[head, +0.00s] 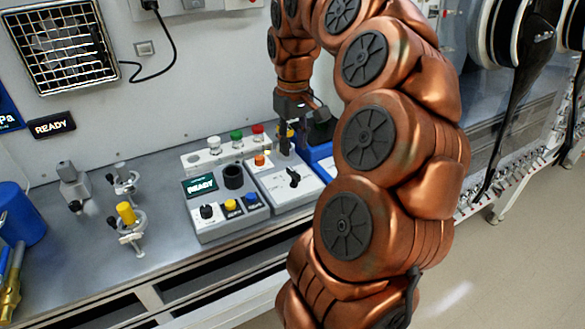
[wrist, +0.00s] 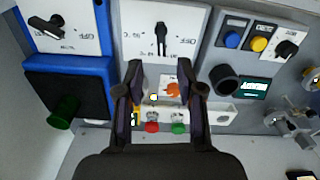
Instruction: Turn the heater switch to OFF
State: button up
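A rotary switch with a black handle (wrist: 161,39) sits on the white panel of a grey unit, upper middle in the wrist view. OFF is printed to its right and a °C mark to its left; the handle stands upright in the picture, not toward OFF. The head view also shows this black handle (head: 293,178). A second black switch (wrist: 45,27) with an OFF mark is on the blue unit (wrist: 103,75). My gripper (wrist: 157,72) is open and empty. Its fingertips appear below the first handle in the picture, apart from it, above the orange button (wrist: 173,89).
A grey unit (head: 232,218) with a READY screen, knob and buttons stands beside the switch unit. A white strip (head: 200,160) with red, green and white lamps lies behind. Valve fittings (head: 125,215) stand on the bench at left. Bench room (head: 170,262) between them is clear.

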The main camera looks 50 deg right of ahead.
aim_at(293, 171)
jog(key=shift+f+p, duration=0.6)
jog(key=shift+f, duration=3.05)
grip_shut()
jog(key=shift+a, duration=0.1)
